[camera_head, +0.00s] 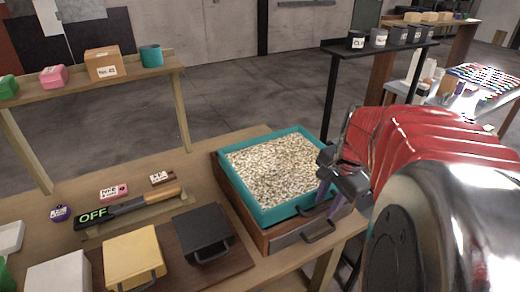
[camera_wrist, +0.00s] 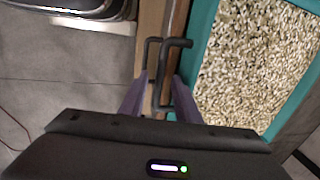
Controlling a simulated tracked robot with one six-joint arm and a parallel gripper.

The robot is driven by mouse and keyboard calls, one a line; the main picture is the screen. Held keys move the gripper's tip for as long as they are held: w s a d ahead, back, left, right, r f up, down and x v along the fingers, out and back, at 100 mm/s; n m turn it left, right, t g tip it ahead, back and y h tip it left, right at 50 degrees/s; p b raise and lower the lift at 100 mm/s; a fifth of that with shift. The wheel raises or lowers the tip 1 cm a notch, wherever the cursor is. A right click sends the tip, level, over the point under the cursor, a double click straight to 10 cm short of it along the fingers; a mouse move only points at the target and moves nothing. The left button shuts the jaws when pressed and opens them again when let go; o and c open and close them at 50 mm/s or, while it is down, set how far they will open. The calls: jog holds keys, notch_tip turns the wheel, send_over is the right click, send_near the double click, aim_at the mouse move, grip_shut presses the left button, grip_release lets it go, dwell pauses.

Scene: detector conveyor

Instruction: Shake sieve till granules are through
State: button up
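The sieve (camera_head: 256,213) is a teal-rimmed square tray filled with pale granules (camera_head: 275,170). It sits on a wooden box (camera_head: 283,238) at the table's right. The granules (camera_wrist: 255,65) and teal rim (camera_wrist: 199,35) also show in the wrist view. A dark handle (camera_wrist: 176,42) sticks out from the sieve's near side. My gripper (camera_head: 329,201) is at that side, its purple fingers pointing down. In the wrist view my gripper (camera_wrist: 162,88) has its fingers apart, with dark handle parts between and just beyond them. Whether they touch the handle is unclear.
A second dark handle (camera_head: 320,232) is on the wooden box's front. Left of it are a black-lidded box (camera_head: 202,230), a yellow box (camera_head: 134,257) and a scanner-like wand reading OFF (camera_head: 95,215). Shelves stand at the back left and right.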

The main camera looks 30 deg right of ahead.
jog(key=shift+c, duration=0.4)
grip_shut()
